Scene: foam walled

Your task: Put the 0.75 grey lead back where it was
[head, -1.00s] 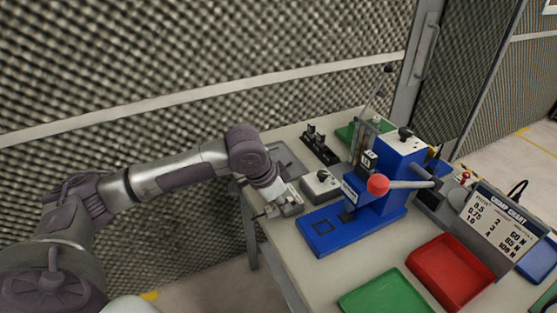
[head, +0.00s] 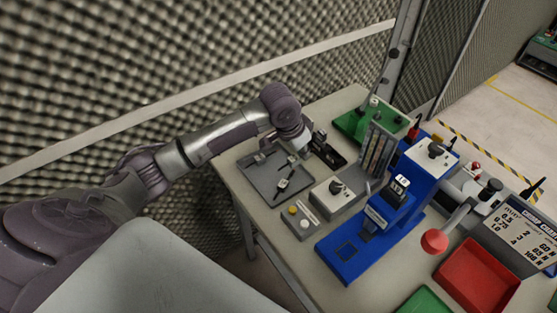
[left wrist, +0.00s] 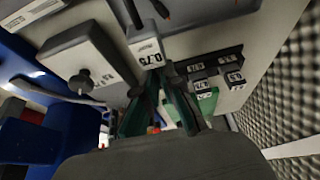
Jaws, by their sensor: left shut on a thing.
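My left gripper (head: 303,149) is over the back right side of the dark grey tray (head: 262,182), in front of the black die holder. In the left wrist view its two dark green fingers (left wrist: 164,82) come together just below a white label reading 0.75 (left wrist: 149,50). Other small dark pieces (head: 283,184) lie in the tray. My right gripper is not in view.
A grey box with a knob (head: 325,203) and a small button box (head: 299,224) stand right of the tray. The blue press (head: 346,256) stands beyond. The black holder (left wrist: 197,74) carries labelled blocks. A red bin (head: 476,280) is at the right.

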